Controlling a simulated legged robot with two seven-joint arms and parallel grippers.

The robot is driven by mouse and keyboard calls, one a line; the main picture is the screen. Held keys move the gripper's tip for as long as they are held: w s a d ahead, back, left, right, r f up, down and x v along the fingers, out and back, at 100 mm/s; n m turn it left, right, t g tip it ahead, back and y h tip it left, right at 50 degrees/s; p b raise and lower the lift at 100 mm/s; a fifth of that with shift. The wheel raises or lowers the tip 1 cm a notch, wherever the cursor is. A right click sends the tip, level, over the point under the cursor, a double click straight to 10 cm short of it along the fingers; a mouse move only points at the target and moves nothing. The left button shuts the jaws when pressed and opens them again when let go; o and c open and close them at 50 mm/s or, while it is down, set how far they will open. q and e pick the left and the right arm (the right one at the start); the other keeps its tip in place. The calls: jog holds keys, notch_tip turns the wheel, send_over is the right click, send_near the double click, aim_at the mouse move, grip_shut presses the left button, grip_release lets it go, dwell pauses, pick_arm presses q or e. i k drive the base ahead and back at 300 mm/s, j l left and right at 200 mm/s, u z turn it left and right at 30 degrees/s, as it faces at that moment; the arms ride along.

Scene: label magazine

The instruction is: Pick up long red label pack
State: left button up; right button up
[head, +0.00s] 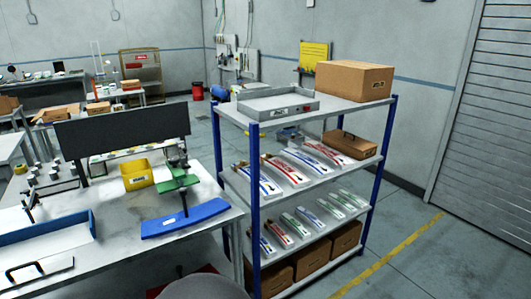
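A long white label pack with red marking (287,170) lies on the middle shelf of the blue-posted rack, towards its left. A second long pack with red marking (326,153) lies further right on the same shelf. Long packs with blue marking lie beside them, one at the left end (268,186) and one between the two red ones (303,161). Neither of my grippers is in view.
Shorter packs, one of them red (277,232), lie on the lower shelf (310,252). A grey tray (278,105) and cardboard box (354,80) stand on top; a brown box (350,144) sits beside the long packs. A workbench (130,262) stands left; the floor right is clear.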

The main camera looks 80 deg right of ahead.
aim_at(334, 157)
jog(key=l+z, duration=0.15)
jog(key=z, duration=0.3)
jog(key=l+z, duration=0.15)
jog(key=z, duration=0.25)
jog(key=l+z, duration=0.15)
jog(key=z, duration=0.3)
jog(key=i+l+z, duration=0.1)
jog(key=z, duration=0.3)
jog(key=i+l+z, duration=0.1)
jog(key=z, duration=0.35)
jog(key=i+z, duration=0.1)
jog(key=z, duration=0.3)
jog(key=i+l+z, duration=0.2)
jog(key=i+z, duration=0.15)
jog(key=i, duration=0.25)
jog(key=i+z, duration=0.35)
jog(key=i, duration=0.3)
